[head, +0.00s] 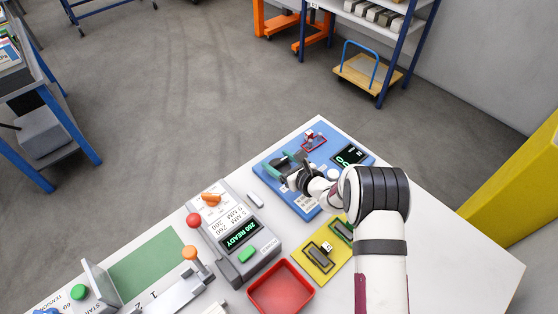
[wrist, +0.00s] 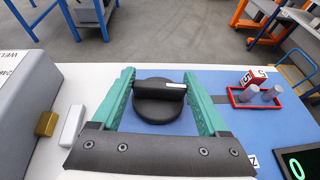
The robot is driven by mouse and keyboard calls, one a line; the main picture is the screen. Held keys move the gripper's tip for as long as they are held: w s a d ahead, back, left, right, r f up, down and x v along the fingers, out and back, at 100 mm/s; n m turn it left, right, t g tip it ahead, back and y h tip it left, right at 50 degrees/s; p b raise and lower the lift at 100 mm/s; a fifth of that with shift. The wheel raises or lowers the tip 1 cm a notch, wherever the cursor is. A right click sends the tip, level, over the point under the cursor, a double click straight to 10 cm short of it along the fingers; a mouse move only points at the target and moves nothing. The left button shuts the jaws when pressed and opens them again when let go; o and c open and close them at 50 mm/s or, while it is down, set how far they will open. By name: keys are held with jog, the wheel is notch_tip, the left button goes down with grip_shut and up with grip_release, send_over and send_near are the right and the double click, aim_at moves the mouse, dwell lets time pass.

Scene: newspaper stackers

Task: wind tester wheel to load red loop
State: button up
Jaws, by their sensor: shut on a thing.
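The tester is a blue board (head: 325,184) on the white table. Its black wheel (wrist: 158,110) has a raised dark crossbar (wrist: 160,87) and shows in the wrist view. My gripper (head: 284,165), with teal fingers, is over the wheel. In the wrist view my gripper (wrist: 159,78) is shut on the crossbar, one finger at each end. The red loop (head: 314,143) lies at the board's far end. In the wrist view the red loop (wrist: 232,97) surrounds two grey posts (wrist: 262,94), with a red-and-white tag beside them. The tester's display (head: 350,156) shows a green 0 in the wrist view.
A grey machine (head: 236,228) reading "260 READY" stands left of the board, close to my gripper. A red tray (head: 281,288) and a yellow plate (head: 324,260) lie at the front. A green mat (head: 147,262) lies at the left. A small white block (wrist: 72,125) lies near the wheel.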

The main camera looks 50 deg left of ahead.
jog(key=shift+m+t+h, duration=0.9)
jog(key=shift+m+t, duration=1.5)
jog(key=shift+t, duration=0.3)
jog(key=o, duration=1.2)
jog(key=shift+o, duration=0.2)
jog(key=v, duration=1.5)
jog(key=shift+s+d, duration=0.25)
jog(key=shift+s, duration=0.1)
jog(key=shift+r, duration=0.15)
